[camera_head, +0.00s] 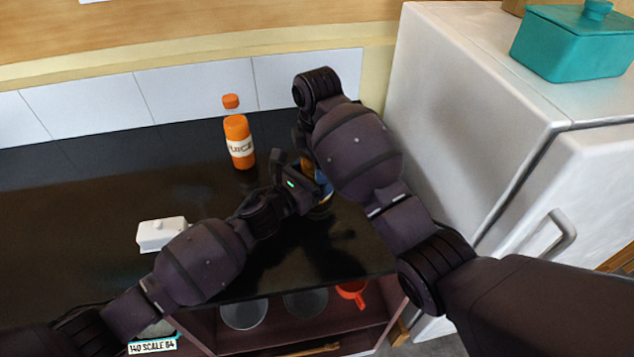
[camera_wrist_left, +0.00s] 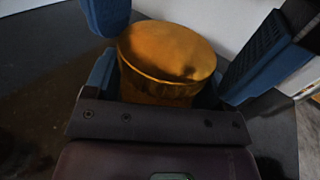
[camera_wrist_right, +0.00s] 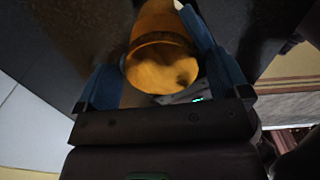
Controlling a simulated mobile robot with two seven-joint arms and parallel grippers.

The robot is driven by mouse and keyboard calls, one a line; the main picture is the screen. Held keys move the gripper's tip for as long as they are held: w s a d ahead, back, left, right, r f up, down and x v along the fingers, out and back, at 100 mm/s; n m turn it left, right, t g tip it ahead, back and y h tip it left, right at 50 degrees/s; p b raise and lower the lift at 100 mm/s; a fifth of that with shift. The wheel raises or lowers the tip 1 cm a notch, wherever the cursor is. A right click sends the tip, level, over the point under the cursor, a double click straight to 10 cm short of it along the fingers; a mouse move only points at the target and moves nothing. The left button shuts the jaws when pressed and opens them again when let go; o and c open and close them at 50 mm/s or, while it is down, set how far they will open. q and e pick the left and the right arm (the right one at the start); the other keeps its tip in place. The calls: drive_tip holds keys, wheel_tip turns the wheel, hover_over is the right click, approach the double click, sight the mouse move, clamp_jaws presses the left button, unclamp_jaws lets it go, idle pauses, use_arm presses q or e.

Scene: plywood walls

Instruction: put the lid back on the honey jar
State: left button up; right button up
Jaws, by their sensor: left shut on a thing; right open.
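The honey jar (camera_wrist_left: 150,88) is an amber cylinder, held upright over the dark counter at its right part. Its round amber top, apparently the lid (camera_wrist_left: 168,48), looks seated on the jar, though the similar colours make the seam hard to tell. My left gripper (camera_head: 303,187) is shut around the jar's body from the left. My right gripper (camera_wrist_right: 160,68) is open, with its blue fingers on either side of the lid and apart from it. In the head view, my right arm hides most of the jar, leaving a bit of amber (camera_head: 307,164).
An orange juice bottle (camera_head: 238,142) stands behind on the counter (camera_head: 90,180). A white butter dish (camera_head: 161,234) is at the left. A white fridge (camera_head: 470,110) bounds the right, with a teal box (camera_head: 570,45) on top.

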drive_tip(key=shift+w+r, duration=0.1)
drive_tip(key=shift+r, duration=2.1)
drive_tip(key=shift+c, duration=0.4)
drive_tip(key=r+n, duration=0.1)
drive_tip(key=n, duration=0.1)
drive_tip(key=r+n, duration=0.1)
drive_tip(key=shift+n, duration=0.4)
drive_tip(key=n, duration=0.1)
drive_tip(key=r+n, duration=0.1)
drive_tip(key=n, duration=0.2)
drive_tip(key=shift+r, duration=0.25)
drive_tip(key=shift+f, duration=4)
